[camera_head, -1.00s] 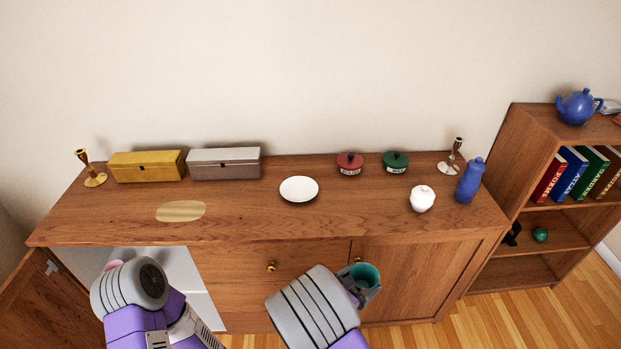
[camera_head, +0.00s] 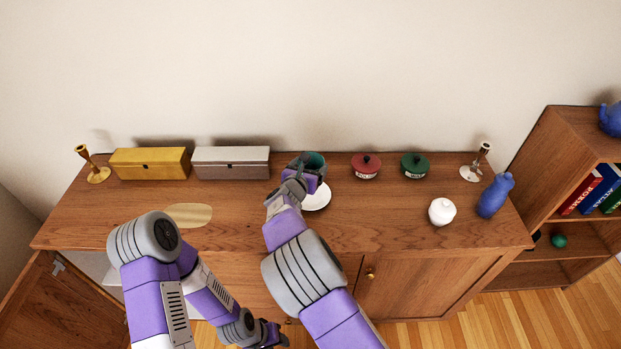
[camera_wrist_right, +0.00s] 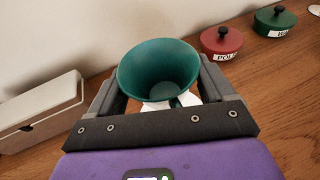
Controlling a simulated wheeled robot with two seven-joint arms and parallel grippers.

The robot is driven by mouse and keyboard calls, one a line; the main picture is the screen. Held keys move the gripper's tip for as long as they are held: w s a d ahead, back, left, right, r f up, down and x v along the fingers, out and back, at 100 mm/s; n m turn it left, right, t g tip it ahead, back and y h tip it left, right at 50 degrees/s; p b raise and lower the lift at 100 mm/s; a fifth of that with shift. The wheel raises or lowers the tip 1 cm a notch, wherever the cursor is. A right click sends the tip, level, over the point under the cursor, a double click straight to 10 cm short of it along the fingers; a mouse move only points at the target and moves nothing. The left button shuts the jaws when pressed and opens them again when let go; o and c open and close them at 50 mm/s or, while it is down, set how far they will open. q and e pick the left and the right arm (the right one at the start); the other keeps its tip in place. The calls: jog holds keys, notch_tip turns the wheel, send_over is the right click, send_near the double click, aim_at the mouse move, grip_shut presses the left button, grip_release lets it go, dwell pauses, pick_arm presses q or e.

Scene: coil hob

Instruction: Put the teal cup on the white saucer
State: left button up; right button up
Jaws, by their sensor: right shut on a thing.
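The teal cup (camera_head: 315,160) is held by my right gripper (camera_head: 305,171) above the sideboard. In the right wrist view the cup (camera_wrist_right: 158,75) sits upright between both fingers, its open mouth facing the camera. The white saucer (camera_head: 318,201) lies on the sideboard, partly hidden behind my right gripper. A bit of the saucer (camera_wrist_right: 187,99) shows below the cup in the wrist view. The cup appears at the saucer's back-left side; I cannot tell its exact height above it. My left gripper (camera_head: 279,339) is low in front of the sideboard, its jaws unclear.
A silver box (camera_head: 231,163) and a yellow box (camera_head: 150,163) stand to the left. A red pot (camera_head: 366,167) and a green pot (camera_head: 414,166) stand to the right. A white jar (camera_head: 441,211) and blue bottle (camera_head: 495,195) are farther right. The front middle-right top is clear.

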notch_tip(320, 180, down, 10)
jog(key=b, duration=0.2)
jog(key=shift+b, duration=0.35)
jog(key=shift+r, duration=0.1)
jog(key=shift+f, duration=0.2)
jog(key=o, duration=1)
jog(key=shift+r, duration=0.15)
